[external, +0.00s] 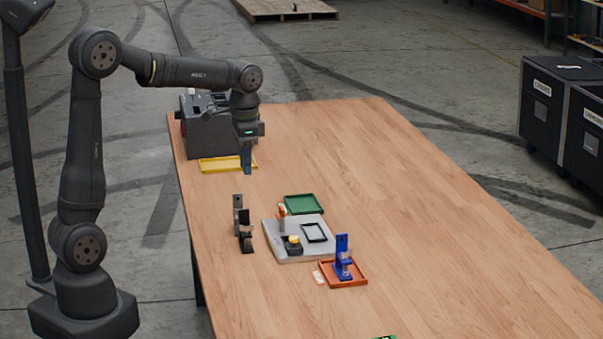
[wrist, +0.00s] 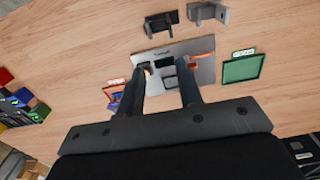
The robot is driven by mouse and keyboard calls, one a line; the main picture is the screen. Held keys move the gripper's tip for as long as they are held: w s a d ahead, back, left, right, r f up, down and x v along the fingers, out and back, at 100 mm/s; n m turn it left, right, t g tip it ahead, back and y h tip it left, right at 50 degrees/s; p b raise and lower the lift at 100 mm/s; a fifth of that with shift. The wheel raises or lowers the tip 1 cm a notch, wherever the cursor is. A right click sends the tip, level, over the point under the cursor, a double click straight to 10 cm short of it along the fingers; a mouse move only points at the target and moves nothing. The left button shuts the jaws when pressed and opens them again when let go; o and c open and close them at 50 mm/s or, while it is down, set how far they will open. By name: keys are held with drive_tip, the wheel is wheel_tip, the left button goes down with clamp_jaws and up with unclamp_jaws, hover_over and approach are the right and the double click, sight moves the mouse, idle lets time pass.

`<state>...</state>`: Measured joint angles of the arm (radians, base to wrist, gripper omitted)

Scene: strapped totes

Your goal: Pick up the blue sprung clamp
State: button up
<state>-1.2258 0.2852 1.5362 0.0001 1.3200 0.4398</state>
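The blue sprung clamp (external: 343,257) stands upright on a small orange-red tray (external: 357,281) at the front right of the grouped items. In the wrist view the tray (wrist: 108,90) and a bit of the blue clamp (wrist: 115,98) show left of my left-hand finger, which partly hides them. My gripper (external: 247,170) points down above the table near a yellow tray, well behind and left of the blue clamp. In the wrist view my gripper (wrist: 161,68) has its two fingers apart with nothing held between them.
A grey board (external: 280,249) with small items lies beside the orange-red tray. A green tray (external: 304,203) is behind it. Black and grey clamps (external: 243,226) stand to its left. The yellow tray (external: 222,165) and a dark box (external: 205,135) are at the back left. The table's right side is clear.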

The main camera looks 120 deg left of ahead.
drive_tip(key=w+a+r, duration=0.2)
drive_tip(key=w+a, duration=0.1)
drive_tip(key=w, duration=0.9)
hover_over(342, 234)
drive_tip(key=s, duration=0.1)
drive_tip(key=shift+w+a+f, duration=0.1)
drive_tip(key=shift+w+f, duration=0.1)
drive_tip(key=shift+f, duration=3.85)
drive_tip(key=shift+w+f, duration=0.2)
drive_tip(key=shift+f, duration=3.8)
clamp_jaws()
